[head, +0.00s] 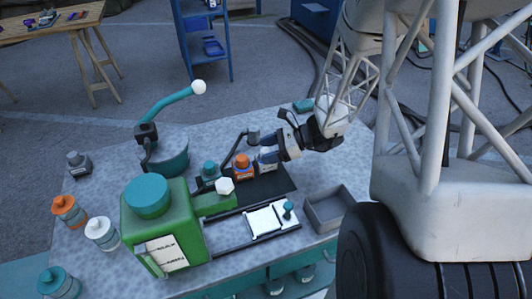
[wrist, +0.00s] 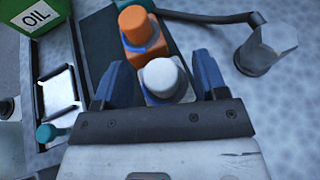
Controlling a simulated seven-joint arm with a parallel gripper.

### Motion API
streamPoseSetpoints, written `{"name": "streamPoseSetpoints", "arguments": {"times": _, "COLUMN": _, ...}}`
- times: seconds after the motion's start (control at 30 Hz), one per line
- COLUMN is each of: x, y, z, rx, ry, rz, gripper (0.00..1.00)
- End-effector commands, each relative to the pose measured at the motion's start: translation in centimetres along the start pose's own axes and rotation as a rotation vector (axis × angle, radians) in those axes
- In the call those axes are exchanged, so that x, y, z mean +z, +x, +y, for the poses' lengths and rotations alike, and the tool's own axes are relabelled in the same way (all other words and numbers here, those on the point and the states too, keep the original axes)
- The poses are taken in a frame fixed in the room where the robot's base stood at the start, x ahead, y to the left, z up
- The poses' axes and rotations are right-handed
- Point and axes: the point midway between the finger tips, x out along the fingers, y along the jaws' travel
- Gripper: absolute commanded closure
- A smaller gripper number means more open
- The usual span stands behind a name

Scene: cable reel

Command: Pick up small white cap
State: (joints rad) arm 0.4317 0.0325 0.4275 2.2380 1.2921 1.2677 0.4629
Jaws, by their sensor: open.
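A small white cap (wrist: 162,77) sits on a small block-like base in the wrist view. My gripper (wrist: 160,72) is open, with one blue finger on each side of the cap. I cannot tell whether either finger touches it. In the head view my gripper (head: 267,147) reaches in from the right, low over the dark mat, and mostly hides the cap. An orange cap on an orange body (wrist: 138,30) stands just beyond the white one; it also shows in the head view (head: 242,163).
A green oil can (head: 165,225) with a teal lid stands at the left. A white-framed tray (head: 265,221) and an empty grey bin (head: 330,208) lie in front. A white-capped jar (head: 102,232) stands at far left. A grey post with an arm (wrist: 265,48) rises close to my right finger.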

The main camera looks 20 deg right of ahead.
Motion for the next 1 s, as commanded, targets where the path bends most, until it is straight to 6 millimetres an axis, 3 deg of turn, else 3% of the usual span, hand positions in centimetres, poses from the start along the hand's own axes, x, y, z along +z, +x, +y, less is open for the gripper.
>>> {"name": "streamPoseSetpoints", "arguments": {"times": 0.67, "x": 0.01, "y": 0.43, "z": 0.00, "rx": -0.001, "ry": 0.000, "rz": 0.000, "gripper": 0.34}}
{"name": "streamPoseSetpoints", "arguments": {"times": 1.0, "x": 0.01, "y": 0.43, "z": 0.00, "rx": -0.001, "ry": 0.000, "rz": 0.000, "gripper": 0.85}}
